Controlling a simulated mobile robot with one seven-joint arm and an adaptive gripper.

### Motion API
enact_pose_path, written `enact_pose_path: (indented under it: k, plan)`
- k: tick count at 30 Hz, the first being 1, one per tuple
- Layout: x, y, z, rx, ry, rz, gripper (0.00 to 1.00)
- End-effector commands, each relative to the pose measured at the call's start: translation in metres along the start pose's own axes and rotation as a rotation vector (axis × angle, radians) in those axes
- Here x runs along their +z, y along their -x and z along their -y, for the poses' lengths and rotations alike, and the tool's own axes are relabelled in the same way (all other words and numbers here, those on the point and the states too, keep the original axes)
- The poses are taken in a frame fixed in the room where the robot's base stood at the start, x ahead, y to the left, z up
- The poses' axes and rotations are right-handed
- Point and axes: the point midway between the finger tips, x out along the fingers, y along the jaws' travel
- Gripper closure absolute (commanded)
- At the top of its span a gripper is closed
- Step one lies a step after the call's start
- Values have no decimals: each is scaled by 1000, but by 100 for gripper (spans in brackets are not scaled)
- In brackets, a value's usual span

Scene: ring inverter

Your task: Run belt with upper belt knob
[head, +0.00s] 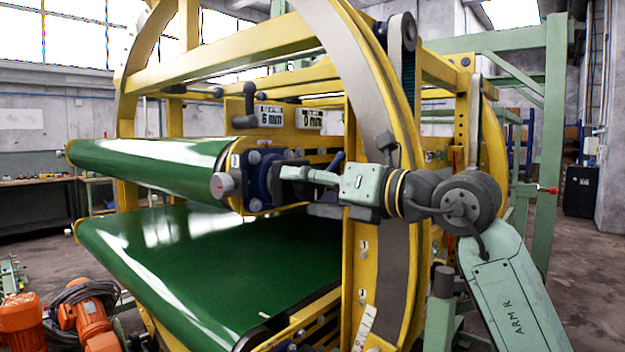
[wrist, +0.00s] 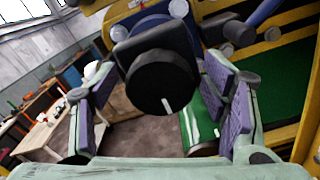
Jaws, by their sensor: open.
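A round black knob (wrist: 163,75) with a white mark on its face shows in the wrist view, on a dark block at the end of the upper belt. My gripper (wrist: 155,100) is open, with a purple-padded finger on each side of the knob and a visible gap at the left. Whether the right finger touches it I cannot tell.
The green lower belt (head: 215,255) slopes below. A yellow ring frame (head: 345,60) stands around the belts, close to my arm. Signs reading 6 mm (head: 270,117) are above. Orange motors (head: 95,325) lie at lower left.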

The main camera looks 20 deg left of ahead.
Motion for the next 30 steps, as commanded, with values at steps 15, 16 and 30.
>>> enact_pose_path:
  k: [15,16,30]
  plan:
    - [0,0,0,0,0,0,59]
    - [0,0,0,0,-1,0,61]
    - [0,0,0,0,8,0,81]
